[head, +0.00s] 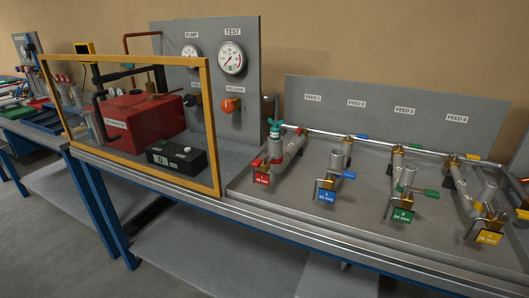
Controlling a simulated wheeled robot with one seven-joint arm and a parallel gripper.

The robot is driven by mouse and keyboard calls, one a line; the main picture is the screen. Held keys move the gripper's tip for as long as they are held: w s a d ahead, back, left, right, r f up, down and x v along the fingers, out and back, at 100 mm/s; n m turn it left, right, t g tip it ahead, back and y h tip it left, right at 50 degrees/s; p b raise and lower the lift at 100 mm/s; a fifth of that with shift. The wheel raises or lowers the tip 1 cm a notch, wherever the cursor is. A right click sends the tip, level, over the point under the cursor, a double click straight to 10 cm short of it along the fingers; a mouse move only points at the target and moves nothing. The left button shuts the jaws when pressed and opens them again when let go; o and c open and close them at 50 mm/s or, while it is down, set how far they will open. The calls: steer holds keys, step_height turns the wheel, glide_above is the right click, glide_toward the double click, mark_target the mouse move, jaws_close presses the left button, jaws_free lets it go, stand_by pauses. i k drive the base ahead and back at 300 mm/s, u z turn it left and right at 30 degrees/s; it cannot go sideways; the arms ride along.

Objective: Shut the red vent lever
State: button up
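The FEED 1 branch on the right bench has two small red handles. One red lever (257,162) sits at the lower valve by the red tag (262,179) and points left. The other red handle (300,130) is at the upper end by the cross pipe. No label tells which is the vent lever; the lower one is by the open-ended outlet. A teal fitting (274,128) stands on the upright stub of this branch. Whether the valve is open or shut is too small to tell. My gripper is not in view.
Similar branches with blue (349,175), green (431,193) and yellow levers stand to the right. A yellow-framed clear guard (140,179) stands left, before a red box (140,118) and a black box. A gauge panel (245,60) rises behind. The bench's front strip is clear.

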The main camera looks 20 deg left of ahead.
mark_target(257, 163)
steer(key=u, duration=1.15)
steer(key=k, duration=0.65)
steer(key=u, duration=0.25)
steer(key=i, duration=1.1)
steer(key=z, duration=0.35)
